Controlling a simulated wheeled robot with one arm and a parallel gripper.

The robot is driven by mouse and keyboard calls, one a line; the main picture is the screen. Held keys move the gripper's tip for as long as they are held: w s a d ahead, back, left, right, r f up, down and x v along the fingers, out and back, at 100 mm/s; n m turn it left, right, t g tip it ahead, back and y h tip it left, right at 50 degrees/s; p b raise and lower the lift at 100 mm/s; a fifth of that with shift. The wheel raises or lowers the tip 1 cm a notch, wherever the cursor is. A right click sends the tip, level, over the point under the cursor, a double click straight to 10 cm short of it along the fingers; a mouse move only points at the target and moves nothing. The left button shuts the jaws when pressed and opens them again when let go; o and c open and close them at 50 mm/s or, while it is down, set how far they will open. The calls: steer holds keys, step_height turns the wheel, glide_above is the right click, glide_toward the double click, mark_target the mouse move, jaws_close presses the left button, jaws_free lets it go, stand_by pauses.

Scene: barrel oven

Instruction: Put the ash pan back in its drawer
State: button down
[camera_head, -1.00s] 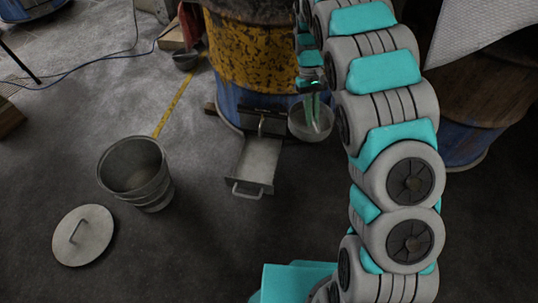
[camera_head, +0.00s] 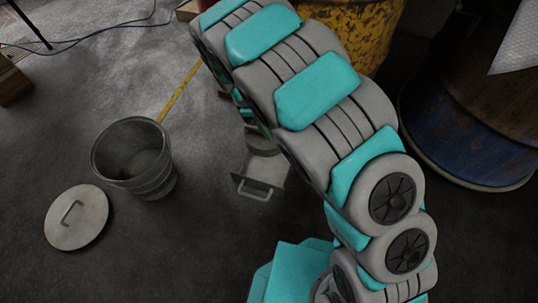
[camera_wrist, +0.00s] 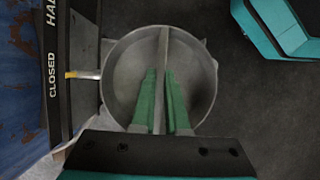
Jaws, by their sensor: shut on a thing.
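The ash pan (camera_wrist: 127,72) is a round grey metal pan with an upright bar across its middle, seen from above in the wrist view. My gripper (camera_wrist: 160,73) has its green fingers shut on this bar. In the head view the pan (camera_head: 263,145) shows partly beside my arm, over the back of the pulled-out drawer (camera_head: 258,167). The drawer is a shallow tray with a front handle. Its pale edges show around the pan in the wrist view. I cannot tell whether the pan rests on the drawer floor. My arm hides the gripper in the head view.
A black plate (camera_wrist: 54,80) lettered "CLOSED" is on the blue barrel beside the pan, with a yellow pointer (camera_wrist: 82,74). A bucket (camera_head: 136,160) and its lid (camera_head: 76,217) are on the floor at left. Another barrel (camera_head: 470,130) stands at right. Floor before the drawer is clear.

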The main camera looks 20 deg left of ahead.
step_height(320, 180, down, 16)
steer(key=shift+r+b, duration=0.2)
steer(key=shift+b, duration=0.7)
steer(key=shift+f, duration=0.1)
steer(key=c, duration=0.9)
jaws_free()
